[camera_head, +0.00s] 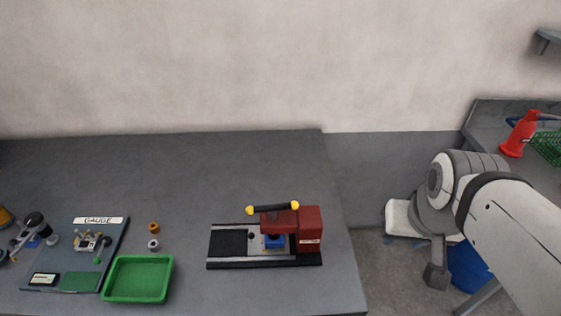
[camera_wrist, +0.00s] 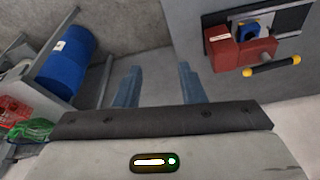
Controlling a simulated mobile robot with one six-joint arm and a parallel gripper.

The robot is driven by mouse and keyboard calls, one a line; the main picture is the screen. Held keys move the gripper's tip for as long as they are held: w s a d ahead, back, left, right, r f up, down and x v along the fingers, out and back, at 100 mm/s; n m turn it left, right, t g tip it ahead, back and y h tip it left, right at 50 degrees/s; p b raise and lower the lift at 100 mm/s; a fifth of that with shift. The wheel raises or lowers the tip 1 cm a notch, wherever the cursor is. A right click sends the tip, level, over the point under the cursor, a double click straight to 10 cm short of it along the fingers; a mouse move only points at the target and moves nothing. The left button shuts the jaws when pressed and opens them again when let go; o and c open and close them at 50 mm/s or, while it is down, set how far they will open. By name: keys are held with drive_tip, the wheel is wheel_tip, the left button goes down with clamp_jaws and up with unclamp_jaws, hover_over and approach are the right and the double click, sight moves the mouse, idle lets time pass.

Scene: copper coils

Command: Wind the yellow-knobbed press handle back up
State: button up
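The red press (camera_head: 309,228) stands near the right end of the grey table. Its black handle bar (camera_head: 272,207) has a yellow knob at each end and lies nearly level across the top of the press. In the wrist view the press (camera_wrist: 243,52) is at the upper right, with the handle bar (camera_wrist: 272,66) on its near side. A blue part (camera_head: 274,241) sits under the press head. My gripper (camera_head: 436,276) is off the table's right side, well apart from the press. In the wrist view its two fingers (camera_wrist: 159,86) stand wide apart with nothing between them.
The table (camera_head: 205,185) has free room behind the press. A green tray (camera_head: 138,300), a gauge board (camera_head: 112,240) and two small coils (camera_head: 154,228) are at the left. A blue barrel (camera_wrist: 68,55) stands on the floor. A red bottle (camera_head: 519,135) stands on the right bench.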

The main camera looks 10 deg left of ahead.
drive_tip(key=w+a+n+g, duration=0.1)
drive_tip(key=w+a+n, duration=0.5)
drive_tip(key=w, duration=0.1)
drive_tip(key=n+g+p, duration=0.1)
drive_tip(key=n+g, duration=0.1)
drive_tip(key=n, duration=1.3)
hover_over(272, 205)
wheel_tip(272, 205, down, 8)
drive_tip(key=shift+f, duration=0.1)
drive_tip(key=shift+f+n, duration=0.1)
drive_tip(key=shift+n, duration=0.2)
drive_tip(key=shift+f+b, duration=0.45)
drive_tip(key=shift+f, duration=0.25)
drive_tip(key=shift+f+b, duration=0.3)
